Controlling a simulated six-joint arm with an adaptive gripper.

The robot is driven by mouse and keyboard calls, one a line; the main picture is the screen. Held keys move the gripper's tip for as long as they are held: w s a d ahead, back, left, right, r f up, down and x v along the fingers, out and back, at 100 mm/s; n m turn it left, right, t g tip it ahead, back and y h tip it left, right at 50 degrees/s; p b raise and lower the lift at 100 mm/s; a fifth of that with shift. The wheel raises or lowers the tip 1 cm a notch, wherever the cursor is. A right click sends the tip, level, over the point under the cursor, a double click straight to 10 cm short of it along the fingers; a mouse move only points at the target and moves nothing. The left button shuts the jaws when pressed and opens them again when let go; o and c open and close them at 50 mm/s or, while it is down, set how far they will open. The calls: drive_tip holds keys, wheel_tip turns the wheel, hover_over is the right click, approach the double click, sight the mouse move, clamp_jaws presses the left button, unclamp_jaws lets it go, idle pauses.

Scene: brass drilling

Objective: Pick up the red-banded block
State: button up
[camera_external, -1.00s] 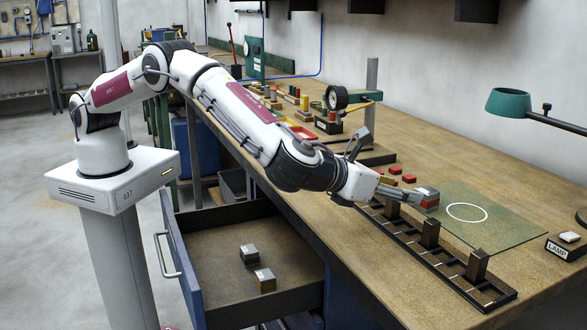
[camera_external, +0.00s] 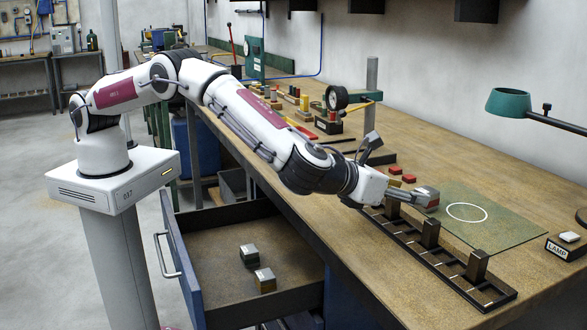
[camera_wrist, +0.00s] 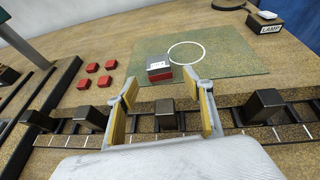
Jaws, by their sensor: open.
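The red-banded block (camera_wrist: 160,70) sits on the left part of the green mat (camera_wrist: 215,45), a grey-topped block with a red band low on its side. My gripper (camera_wrist: 165,92) is open, its two yellow-padded fingers spread on either side of the line to the block. In the wrist view the block lies beyond the fingertips, roughly between them. In the external view the block (camera_external: 432,203) is partly hidden by my gripper (camera_external: 424,193), which reaches it from the left. I cannot tell whether a finger touches it.
A dark slotted rack with upright posts (camera_external: 430,234) runs along the bench's front edge, below my gripper. Several small red blocks (camera_wrist: 94,68) lie left of the mat. A white circle (camera_external: 467,212) marks the mat. A lamp (camera_external: 508,102) overhangs the right. An open drawer (camera_external: 215,262) holds two blocks.

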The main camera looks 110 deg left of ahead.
drive_tip(key=shift+w+a, duration=0.1)
drive_tip(key=shift+x, duration=2.45)
drive_tip(key=shift+f, duration=0.2)
clamp_jaws()
drive_tip(key=shift+r, duration=0.15)
